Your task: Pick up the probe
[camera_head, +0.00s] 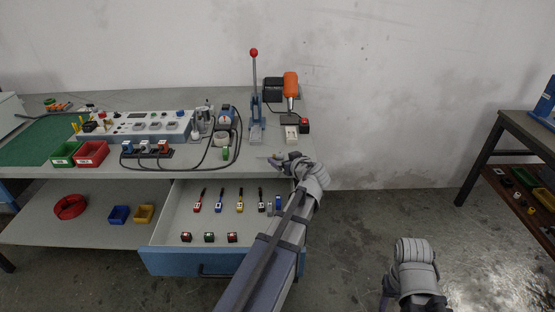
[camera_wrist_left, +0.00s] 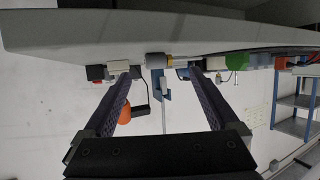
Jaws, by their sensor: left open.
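In the head view my left gripper (camera_head: 277,159) is at the front right edge of the workbench, under the press. In the left wrist view its two fingers (camera_wrist_left: 157,72) are apart, with nothing held between them. In the head view the gripper and wrist hide most of that spot. Part of my right arm shows at the lower right; its gripper does not show.
An open drawer (camera_head: 175,222) below holds several pen-like tools and small blocks. Cables cross the bench. A second table (camera_head: 527,125) stands right.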

